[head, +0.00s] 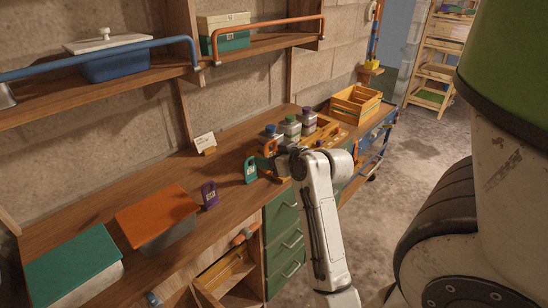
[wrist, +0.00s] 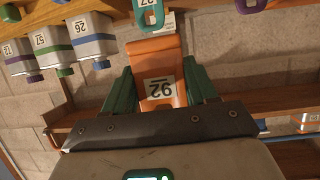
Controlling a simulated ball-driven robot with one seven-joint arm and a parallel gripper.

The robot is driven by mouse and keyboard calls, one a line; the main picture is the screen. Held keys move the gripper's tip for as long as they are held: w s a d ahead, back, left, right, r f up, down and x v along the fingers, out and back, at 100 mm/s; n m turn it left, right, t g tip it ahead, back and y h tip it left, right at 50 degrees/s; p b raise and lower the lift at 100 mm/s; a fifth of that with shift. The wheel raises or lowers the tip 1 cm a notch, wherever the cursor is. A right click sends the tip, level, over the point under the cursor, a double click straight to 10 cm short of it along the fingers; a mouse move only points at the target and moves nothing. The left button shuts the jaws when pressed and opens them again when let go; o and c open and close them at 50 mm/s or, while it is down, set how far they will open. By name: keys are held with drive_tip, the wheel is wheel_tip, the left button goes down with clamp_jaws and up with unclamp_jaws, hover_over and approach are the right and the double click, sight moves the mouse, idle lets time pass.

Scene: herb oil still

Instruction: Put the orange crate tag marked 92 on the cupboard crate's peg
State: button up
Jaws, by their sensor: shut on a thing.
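The orange tag marked 92 (wrist: 163,68) is between the two green fingers of my gripper (wrist: 158,76) in the wrist view, and the fingers are shut on it. Its number looks upside down there. In the head view the orange tag (head: 270,147) shows at the end of my arm, partly hidden by my gripper (head: 277,158), above the workbench. A wooden crate (head: 222,272) sits in the open cupboard under the bench. I cannot make out a peg on it.
A green tag (head: 250,169) and a purple tag (head: 209,195) stand on the bench (head: 100,195). Several capped bottles (head: 291,128) stand behind my gripper. An orange-lidded box (head: 156,215) and green-lidded box (head: 72,265) stand left. A yellow crate (head: 355,103) is at the far end.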

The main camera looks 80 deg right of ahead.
drive_tip(key=shift+w+d+f+b, duration=0.1)
drive_tip(key=shift+w+f+b, duration=1.05)
drive_tip(key=shift+w+f, duration=0.8)
drive_tip(key=shift+w+d+f+b, duration=0.1)
drive_tip(key=shift+w+f+b, duration=1.05)
drive_tip(key=shift+w+f, duration=0.85)
drive_tip(key=shift+w+f+b, duration=1.15)
drive_tip(key=shift+w+f, duration=0.3)
drive_tip(key=shift+w, duration=0.95)
drive_tip(key=shift+f, duration=0.55)
drive_tip(key=o, duration=1.1)
drive_tip(key=shift+c, duration=0.2)
drive_tip(key=shift+c, duration=0.9)
